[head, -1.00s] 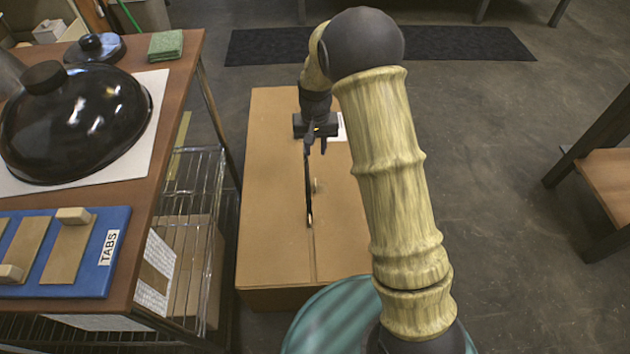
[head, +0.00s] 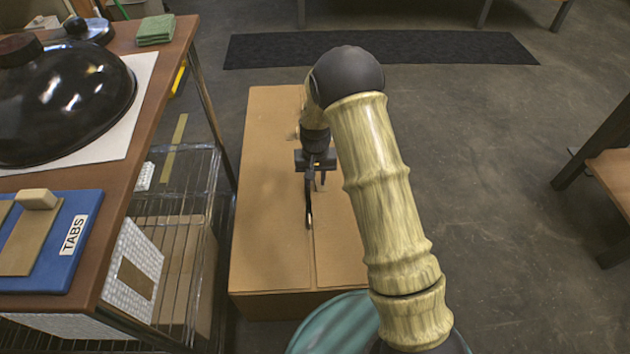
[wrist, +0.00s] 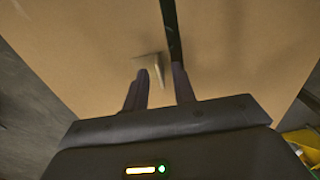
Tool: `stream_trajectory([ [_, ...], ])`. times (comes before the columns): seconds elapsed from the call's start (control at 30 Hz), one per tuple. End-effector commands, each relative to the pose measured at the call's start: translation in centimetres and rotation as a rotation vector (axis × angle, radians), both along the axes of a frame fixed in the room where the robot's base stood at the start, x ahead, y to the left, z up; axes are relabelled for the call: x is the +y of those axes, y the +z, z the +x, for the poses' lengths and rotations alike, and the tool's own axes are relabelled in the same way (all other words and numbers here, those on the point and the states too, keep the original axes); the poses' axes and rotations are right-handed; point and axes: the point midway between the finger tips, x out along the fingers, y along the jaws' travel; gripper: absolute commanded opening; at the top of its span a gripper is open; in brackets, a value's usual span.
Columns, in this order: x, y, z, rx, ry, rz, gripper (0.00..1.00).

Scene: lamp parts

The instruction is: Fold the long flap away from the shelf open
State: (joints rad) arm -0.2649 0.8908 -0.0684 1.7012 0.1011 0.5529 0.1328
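A closed brown cardboard box (head: 270,240) stands on the floor right of the shelf, its two long flaps meeting at a lengthwise seam. The long flap away from the shelf (head: 338,250) lies flat, partly hidden by my arm. A small beige tab (wrist: 150,66) stands up from this flap beside the seam. My gripper (head: 316,186) is over the box with fingers apart. In the wrist view its fingertips (wrist: 160,68) are around or just above the tab; contact is unclear.
Bare floor lies right of the box.

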Motion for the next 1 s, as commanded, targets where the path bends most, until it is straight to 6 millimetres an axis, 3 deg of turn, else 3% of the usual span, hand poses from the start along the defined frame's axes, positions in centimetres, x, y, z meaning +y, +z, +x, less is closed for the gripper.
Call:
stream_trajectory([
  [0.23, 0.00, 0.02, 0.01, 0.000, 0.000, 0.000, 0.24],
  [0.37, 0.00, 0.02, 0.01, 0.000, 0.000, 0.000, 0.00],
  [1.0, 0.01, 0.02, -0.02, 0.000, 0.001, 0.000, 0.00],
])
